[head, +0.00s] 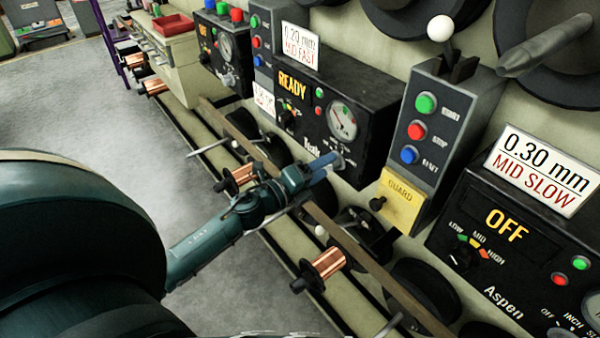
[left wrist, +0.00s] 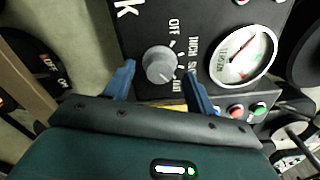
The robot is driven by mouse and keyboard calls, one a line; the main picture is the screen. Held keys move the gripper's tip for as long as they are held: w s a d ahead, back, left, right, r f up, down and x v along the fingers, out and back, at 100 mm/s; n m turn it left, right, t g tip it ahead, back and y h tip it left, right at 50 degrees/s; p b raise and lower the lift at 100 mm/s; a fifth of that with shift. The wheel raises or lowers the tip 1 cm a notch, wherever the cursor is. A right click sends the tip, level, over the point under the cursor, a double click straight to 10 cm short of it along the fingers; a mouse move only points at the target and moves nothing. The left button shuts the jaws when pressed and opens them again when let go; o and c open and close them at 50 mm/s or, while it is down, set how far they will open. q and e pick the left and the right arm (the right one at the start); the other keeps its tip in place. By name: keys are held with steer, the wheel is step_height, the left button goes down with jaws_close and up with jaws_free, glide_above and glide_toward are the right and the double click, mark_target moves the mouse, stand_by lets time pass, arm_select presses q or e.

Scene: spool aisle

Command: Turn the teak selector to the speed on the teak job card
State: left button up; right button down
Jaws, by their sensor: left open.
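The black Teak box (head: 372,110) has an amber READY display, a low-to-high dial (head: 287,118) and a gauge. A white card (head: 299,46) reading "0.20 mm MID FAST" stands on top of it. In the left wrist view, a grey round selector knob (left wrist: 160,64) has OFF, INCH, SLOW and another partly hidden word around it. My left gripper (head: 328,164) is at the lower front of the Teak box. Its blue fingers are open, one on each side of the knob (left wrist: 160,82); contact cannot be told. My right gripper is out of view.
The Aspen box (head: 480,225) at right shows OFF, with a "0.30 mm MID SLOW" card (head: 540,170). A lever post (head: 435,125) with green, red and blue buttons and a yellow guard plate (head: 400,200) stands between the boxes. Copper spools (head: 328,263) line the rail below.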

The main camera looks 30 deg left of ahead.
arm_select(q)
steer(key=b+v, duration=0.1)
steer(key=v, duration=1.1)
